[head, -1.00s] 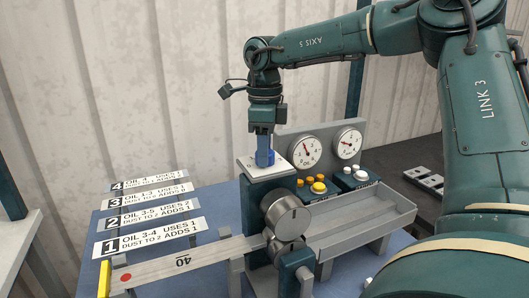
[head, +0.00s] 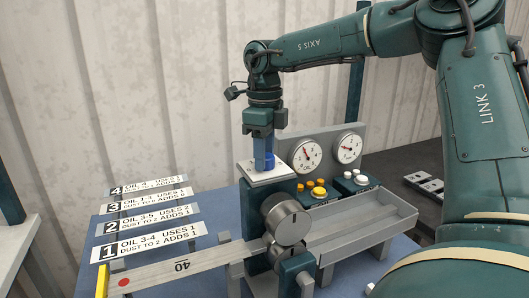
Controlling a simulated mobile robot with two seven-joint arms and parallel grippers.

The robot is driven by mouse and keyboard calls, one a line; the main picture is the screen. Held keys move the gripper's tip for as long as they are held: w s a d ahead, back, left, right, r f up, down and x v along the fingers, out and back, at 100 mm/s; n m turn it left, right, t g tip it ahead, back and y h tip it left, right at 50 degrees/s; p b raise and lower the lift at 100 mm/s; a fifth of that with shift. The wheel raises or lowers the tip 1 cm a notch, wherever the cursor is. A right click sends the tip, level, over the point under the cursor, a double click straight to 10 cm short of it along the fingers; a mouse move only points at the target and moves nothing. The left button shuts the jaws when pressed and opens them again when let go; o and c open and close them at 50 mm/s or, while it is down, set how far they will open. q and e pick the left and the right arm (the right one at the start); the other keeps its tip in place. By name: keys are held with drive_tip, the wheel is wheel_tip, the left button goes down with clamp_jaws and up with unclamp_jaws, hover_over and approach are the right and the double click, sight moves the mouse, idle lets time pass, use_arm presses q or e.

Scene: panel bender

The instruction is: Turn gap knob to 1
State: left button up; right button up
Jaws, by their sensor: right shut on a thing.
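The panel bender (head: 266,195) stands on a blue table. On its white top plate (head: 262,176) sits a blue knob (head: 263,161), the one on top of the machine. My right gripper (head: 263,152) points straight down and is shut on the blue knob. The plate's markings near the knob are too small to read. Two grey rollers (head: 289,222) are at the machine's front. My left gripper is out of view.
A flat strip (head: 182,265) marked 40, with a red dot, runs left from the rollers. Numbered label plates (head: 150,239) lie at the left. Two gauges (head: 306,155), coloured buttons (head: 319,191) and a grey tray (head: 350,222) are at the right.

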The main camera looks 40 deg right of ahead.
drive_tip(key=o, duration=1)
wheel_tip(320, 180, up, 13)
drive_tip(key=shift+r, duration=0.15)
drive_tip(key=shift+s, duration=0.1)
